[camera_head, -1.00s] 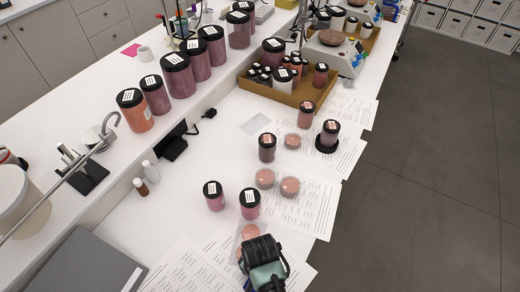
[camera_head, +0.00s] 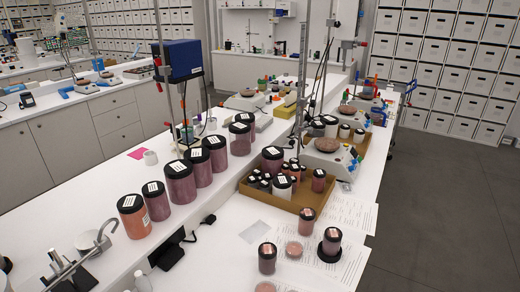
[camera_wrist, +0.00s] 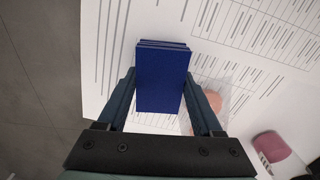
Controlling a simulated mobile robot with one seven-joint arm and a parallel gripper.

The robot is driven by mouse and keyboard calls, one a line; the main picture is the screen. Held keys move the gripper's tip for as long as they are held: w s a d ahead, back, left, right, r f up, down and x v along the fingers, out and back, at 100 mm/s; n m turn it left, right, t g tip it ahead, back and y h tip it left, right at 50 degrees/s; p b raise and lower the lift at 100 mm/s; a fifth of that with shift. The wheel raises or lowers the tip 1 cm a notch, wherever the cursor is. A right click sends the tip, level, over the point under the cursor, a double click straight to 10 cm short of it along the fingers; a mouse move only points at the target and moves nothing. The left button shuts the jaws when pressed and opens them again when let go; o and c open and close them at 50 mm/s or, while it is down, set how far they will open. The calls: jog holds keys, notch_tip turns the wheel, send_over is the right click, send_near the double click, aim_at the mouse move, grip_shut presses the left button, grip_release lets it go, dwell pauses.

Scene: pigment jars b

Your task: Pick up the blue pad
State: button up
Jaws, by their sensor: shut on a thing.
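The blue pad (camera_wrist: 162,80) is a dark blue rectangular block in the middle of the wrist view. My gripper (camera_wrist: 165,98) has one finger on each side of the pad and is shut on it. Printed sheets (camera_wrist: 250,35) lie beneath and beyond the pad. I cannot tell whether the pad touches the sheets. Neither the pad nor my gripper shows in the head view.
In the wrist view a pink round thing (camera_wrist: 208,103) is partly hidden by the right finger, and a pink jar (camera_wrist: 271,147) stands lower right. The head view shows jars (camera_head: 267,258) and a cardboard tray (camera_head: 262,196) on the white bench. Grey floor (camera_wrist: 38,80) lies beyond the bench edge.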

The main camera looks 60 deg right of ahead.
notch_tip(320, 180, up, 10)
jog(key=shift+b, duration=0.5)
